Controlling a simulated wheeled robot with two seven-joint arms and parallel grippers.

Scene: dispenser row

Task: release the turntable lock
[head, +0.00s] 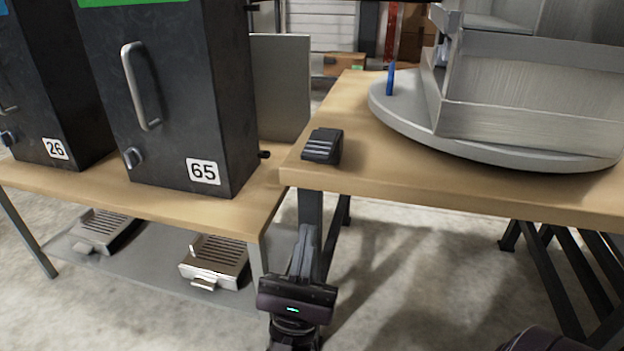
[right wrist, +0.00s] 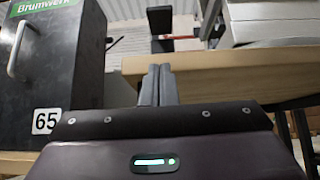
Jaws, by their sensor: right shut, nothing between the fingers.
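The round grey turntable (head: 402,112) lies on the right wooden table and bears a large metal-sided box unit (head: 535,100). A blue upright peg (head: 390,79) stands at its left rim. A small black ridged block (head: 322,146), perhaps the lock, sits on the tabletop near the left front corner, apart from the disc. My right gripper (head: 306,232) is shut and empty, below and in front of the table edge, under the black block. In the right wrist view its closed fingers (right wrist: 157,86) point towards the table edge. My left gripper is not in view.
On the left bench stand black dispensers numbered 65 (head: 180,100) and 26 (head: 55,100), with handles and knobs. Metal drip trays (head: 214,262) lie on the shelf below. The right table's front edge (head: 450,202) lies close to my right gripper. The tabletop between block and disc is clear.

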